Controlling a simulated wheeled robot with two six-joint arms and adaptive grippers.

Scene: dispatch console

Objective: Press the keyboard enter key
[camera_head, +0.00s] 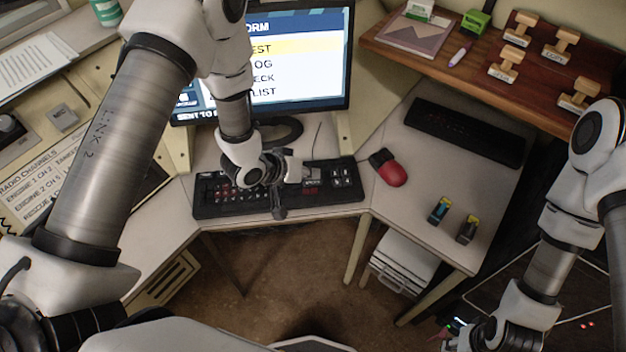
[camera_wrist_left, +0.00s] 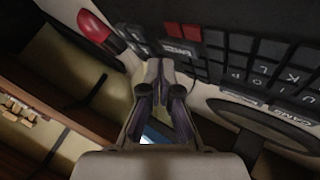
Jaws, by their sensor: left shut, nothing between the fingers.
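The black keyboard (camera_head: 345,182) lies on the desk below the monitor, with dark keys and a few red ones. My left gripper (camera_head: 301,172) is over its right half and hides part of the keys. In the left wrist view the fingers (camera_wrist_left: 160,68) are shut together and empty, with the tips beside a dark wide key (camera_wrist_left: 180,48) near two red keys (camera_wrist_left: 183,28). I cannot tell whether the tips touch a key, and the enter label is not clearly readable. My right gripper (camera_head: 462,335) is partly visible low at the right, too small to read.
The monitor (camera_head: 305,60) stands behind.

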